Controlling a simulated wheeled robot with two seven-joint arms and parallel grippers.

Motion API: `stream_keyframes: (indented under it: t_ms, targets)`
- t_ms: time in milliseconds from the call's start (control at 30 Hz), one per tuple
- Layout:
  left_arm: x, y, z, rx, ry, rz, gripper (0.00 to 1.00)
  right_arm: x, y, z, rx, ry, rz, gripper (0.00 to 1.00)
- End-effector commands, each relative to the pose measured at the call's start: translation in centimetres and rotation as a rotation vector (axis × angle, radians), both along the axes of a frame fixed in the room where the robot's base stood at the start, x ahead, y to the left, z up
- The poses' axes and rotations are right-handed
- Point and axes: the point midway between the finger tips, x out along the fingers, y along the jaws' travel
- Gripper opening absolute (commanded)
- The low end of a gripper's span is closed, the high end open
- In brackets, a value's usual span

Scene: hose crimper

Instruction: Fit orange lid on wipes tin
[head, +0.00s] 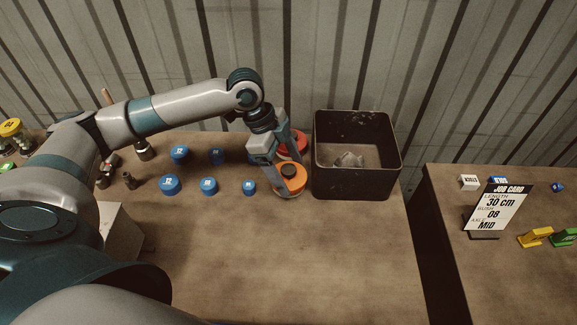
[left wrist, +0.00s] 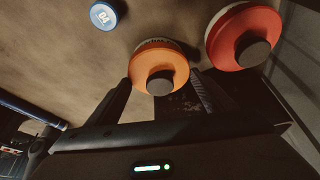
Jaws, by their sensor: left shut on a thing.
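The orange lid (head: 290,180), a round disc with a dark knob, is between the fingers of my left gripper (head: 284,184) in the head view. In the left wrist view the orange lid (left wrist: 158,62) shows between the two dark fingers (left wrist: 163,95), and the gripper is shut on it. A pale rim of the wipes tin (head: 287,197) shows just under the lid, and a pale lettered edge of the tin (left wrist: 157,43) shows behind it. I cannot tell whether the lid is fully seated. My right gripper is not in view.
A red lid with a dark knob (head: 296,142) stands just behind. A dark open bin (head: 357,185) stands close on the right. Several blue caps (head: 209,186) lie to the left. The front of the bench (head: 290,265) is clear. A job card (head: 497,207) stands on the right table.

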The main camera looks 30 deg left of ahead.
Motion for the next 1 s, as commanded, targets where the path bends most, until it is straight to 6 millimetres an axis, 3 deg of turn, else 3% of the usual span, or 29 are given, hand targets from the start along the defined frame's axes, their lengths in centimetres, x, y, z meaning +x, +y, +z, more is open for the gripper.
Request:
stream_keyframes:
  t_ms: [133, 167, 200, 233, 667, 1000]
  targets:
    - [0.0, 0.0, -0.1, 0.0, 0.0, 0.0, 0.51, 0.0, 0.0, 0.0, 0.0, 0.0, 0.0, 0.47]
    - [0.0, 0.0, -0.1, 0.0, 0.0, 0.0, 0.83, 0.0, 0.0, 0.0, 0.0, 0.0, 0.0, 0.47]
    - [0.0, 0.0, -0.1, 0.0, 0.0, 0.0, 0.93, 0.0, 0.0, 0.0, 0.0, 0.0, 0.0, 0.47]
    - [0.0, 0.0, -0.1, 0.0, 0.0, 0.0, 0.95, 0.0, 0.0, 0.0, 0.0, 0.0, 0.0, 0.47]
    - [0.1, 0.0, 0.4, -0.001, -0.001, -0.001, 0.95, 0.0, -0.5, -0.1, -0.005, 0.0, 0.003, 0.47]
    - [-0.1, 1.4, 4.2, 0.001, -0.005, 0.001, 0.95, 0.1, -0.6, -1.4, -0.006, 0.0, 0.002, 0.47]
